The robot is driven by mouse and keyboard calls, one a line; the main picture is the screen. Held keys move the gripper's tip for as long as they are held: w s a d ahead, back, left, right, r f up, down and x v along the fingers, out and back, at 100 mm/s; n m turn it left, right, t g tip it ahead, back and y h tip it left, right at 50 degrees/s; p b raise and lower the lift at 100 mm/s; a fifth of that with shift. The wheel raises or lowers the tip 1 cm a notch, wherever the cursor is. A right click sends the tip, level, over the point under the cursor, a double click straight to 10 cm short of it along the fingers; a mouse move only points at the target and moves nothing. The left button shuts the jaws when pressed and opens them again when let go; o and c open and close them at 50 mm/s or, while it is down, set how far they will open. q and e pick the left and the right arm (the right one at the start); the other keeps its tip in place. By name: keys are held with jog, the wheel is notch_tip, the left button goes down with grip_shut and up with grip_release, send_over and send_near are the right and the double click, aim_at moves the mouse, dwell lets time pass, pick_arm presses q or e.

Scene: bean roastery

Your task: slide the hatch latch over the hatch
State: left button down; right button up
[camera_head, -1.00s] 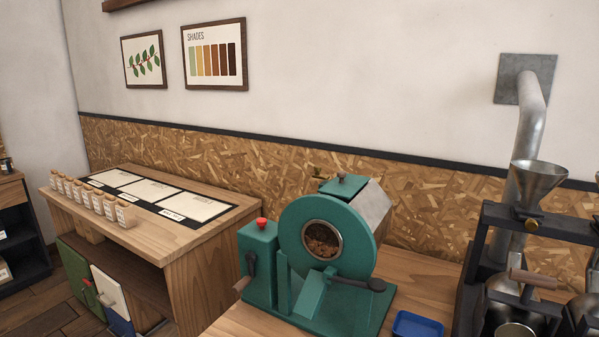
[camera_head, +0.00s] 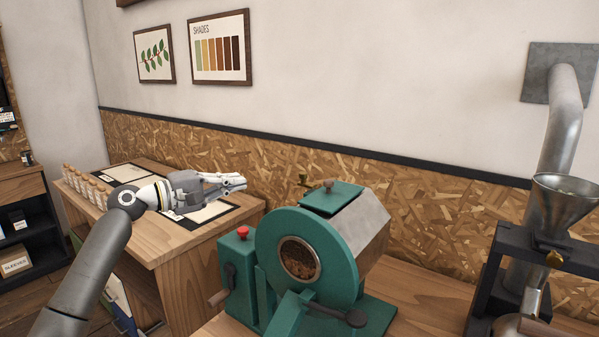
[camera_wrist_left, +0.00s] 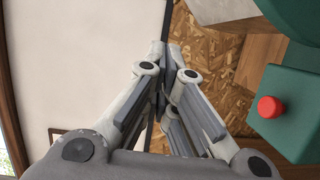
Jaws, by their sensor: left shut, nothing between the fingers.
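The green roaster stands on the wooden counter, with a round front window (camera_head: 299,259) showing brown beans inside. A green hatch (camera_head: 333,199) with a small knob lies on top of its drum. A small brass piece (camera_head: 303,181) shows behind the hatch's left end; I cannot tell whether it is the latch. My left gripper (camera_head: 241,183) is shut and empty, left of the hatch and apart from it, in front of the wall panel. In the left wrist view its fingers (camera_wrist_left: 168,68) are together, with part of the green roaster at the right.
A red button (camera_head: 243,232) sits on the roaster's side box, and a dark-ended handle (camera_head: 355,318) is at the front. A bench (camera_head: 180,246) with sample jars (camera_head: 86,186) is at left. A metal funnel (camera_head: 564,200) and pipe (camera_head: 560,130) stand at right.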

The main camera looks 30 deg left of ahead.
pick_arm(q)
jog(key=s+d+p+x, duration=0.1)
jog(key=d+p+x, duration=0.1)
jog(key=p+x, duration=0.5)
jog(key=x, duration=0.5)
jog(key=shift+d+r, duration=0.25)
jog(key=shift+r, duration=0.05)
pick_arm(e)
notch_tip(320, 180, up, 7)
jog(key=s, duration=0.2)
jog(key=shift+s+a, duration=0.15)
jog(key=shift+a, duration=0.25)
